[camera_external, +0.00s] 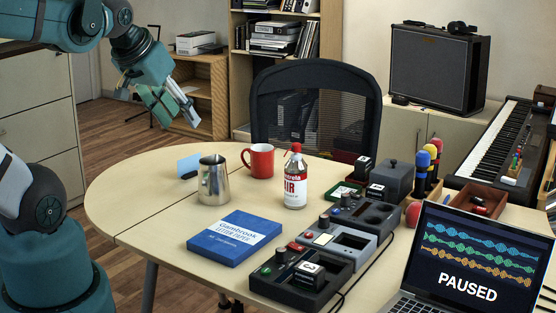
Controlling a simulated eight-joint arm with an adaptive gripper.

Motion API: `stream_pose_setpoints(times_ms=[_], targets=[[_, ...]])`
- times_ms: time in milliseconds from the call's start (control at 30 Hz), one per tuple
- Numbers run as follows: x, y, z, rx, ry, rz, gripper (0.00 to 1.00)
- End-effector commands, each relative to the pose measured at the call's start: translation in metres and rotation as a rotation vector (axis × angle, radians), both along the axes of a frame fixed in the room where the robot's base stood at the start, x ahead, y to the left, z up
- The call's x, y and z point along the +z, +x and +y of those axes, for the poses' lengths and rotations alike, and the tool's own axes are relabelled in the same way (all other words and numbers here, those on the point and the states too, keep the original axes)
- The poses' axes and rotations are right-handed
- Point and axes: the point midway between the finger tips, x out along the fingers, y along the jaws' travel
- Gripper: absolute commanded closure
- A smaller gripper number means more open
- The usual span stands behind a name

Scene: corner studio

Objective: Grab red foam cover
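A round red foam piece (413,214) sits on the table at the right, left of the laptop's top corner and partly hidden behind it. Another red foam top (437,146) shows on the rearmost of the upright microphones, behind a yellow one (430,151) and a blue one (422,159). I cannot tell which red piece is the cover meant. My gripper (184,115) hangs in the air at the upper left, beyond the table's far left edge and far from both red pieces. Its fingers point down to the right. Nothing shows in it; its opening is unclear.
The table (140,205) holds a metal jug (214,181), red mug (259,161), bottle (295,179), blue box (234,238) and several control units (345,241). A laptop (466,260) stands front right. A small wooden tray (478,195) is behind it. The table's left side is clear.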

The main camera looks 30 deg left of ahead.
Motion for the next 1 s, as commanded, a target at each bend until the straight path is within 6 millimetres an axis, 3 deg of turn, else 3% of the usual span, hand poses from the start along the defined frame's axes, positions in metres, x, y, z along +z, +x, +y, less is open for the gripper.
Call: stream_pose_setpoints(times_ms=[467, 1000], targets=[[0.004, 0.009, -0.004, 0.036, -0.033, 0.005, 0.60], [0.020, 0.082, -0.040, 0.331, -0.292, 0.054, 0.60]])
